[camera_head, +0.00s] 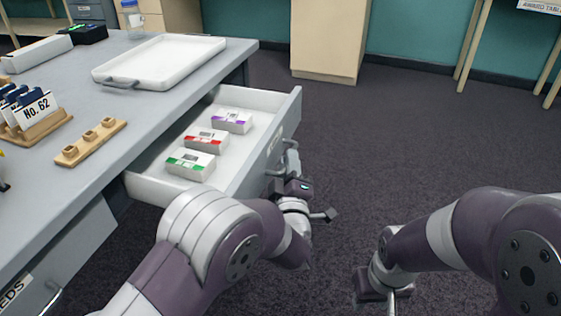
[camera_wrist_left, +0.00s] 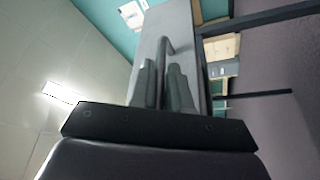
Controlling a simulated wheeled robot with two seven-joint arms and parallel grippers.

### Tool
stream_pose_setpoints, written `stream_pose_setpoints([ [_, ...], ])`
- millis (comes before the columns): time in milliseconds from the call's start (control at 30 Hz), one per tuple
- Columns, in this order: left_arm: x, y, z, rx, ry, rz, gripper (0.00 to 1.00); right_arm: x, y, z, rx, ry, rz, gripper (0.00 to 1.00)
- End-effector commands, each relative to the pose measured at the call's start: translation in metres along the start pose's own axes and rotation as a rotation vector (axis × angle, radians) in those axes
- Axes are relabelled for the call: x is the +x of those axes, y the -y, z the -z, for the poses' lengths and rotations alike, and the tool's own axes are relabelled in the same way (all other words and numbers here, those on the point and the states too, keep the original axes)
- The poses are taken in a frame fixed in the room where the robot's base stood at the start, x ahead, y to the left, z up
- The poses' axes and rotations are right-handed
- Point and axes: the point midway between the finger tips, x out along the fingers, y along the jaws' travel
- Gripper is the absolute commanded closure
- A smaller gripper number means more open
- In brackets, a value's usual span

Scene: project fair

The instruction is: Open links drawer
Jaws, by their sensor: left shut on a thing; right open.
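The links drawer (camera_head: 225,185) stands pulled out from the grey desk (camera_head: 150,110) in the head view. Inside it lie three small white boxes: one with a purple band (camera_head: 232,121), one with a red band (camera_head: 206,140) and one with a green band (camera_head: 190,164). My left gripper (camera_head: 284,172) is at the drawer's front, shut on its handle (camera_head: 291,156). In the left wrist view its fingers (camera_wrist_left: 165,88) close around the handle bar (camera_wrist_left: 162,52). My right gripper (camera_head: 388,300) is over the floor, apart from the desk, partly cut off by the frame's bottom edge.
A white tray (camera_head: 158,61) sits on the desk top. A wooden block with pegs (camera_head: 91,142) and a card holder marked No. 62 (camera_head: 36,127) stand nearer. Another drawer front (camera_head: 60,262) is lower left. The carpet (camera_head: 400,130) to the right is clear.

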Motion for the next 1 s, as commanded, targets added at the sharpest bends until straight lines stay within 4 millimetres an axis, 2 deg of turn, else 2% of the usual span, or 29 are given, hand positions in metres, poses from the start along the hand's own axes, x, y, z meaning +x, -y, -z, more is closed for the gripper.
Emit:
stream_pose_setpoints([
  [300,-0.001,0.001,-0.001,0.001,0.001,0.002,1.0,0.0,0.0,0.0,0.0,0.0,0.0,0.57],
  [333,-0.001,0.001,-0.001,0.001,0.001,0.002,0.8,0.0,0.0,0.0,0.0,0.0,0.0,0.57],
  [400,0.0,0.001,-0.001,0.001,0.001,0.002,0.62,0.0,0.0,0.0,0.0,0.0,0.0,0.57],
  [700,-0.002,-0.001,0.0,0.001,0.001,0.001,0.62,-0.002,0.0,0.0,0.0,0.0,0.0,0.57],
  [833,-0.021,-0.004,0.0,0.003,0.005,0.001,0.62,-0.012,0.0,0.001,0.0,0.0,0.0,0.57],
  [1000,-0.069,-0.005,0.001,0.004,0.007,0.001,0.62,-0.03,0.0,0.004,0.0,0.0,0.0,0.57],
])
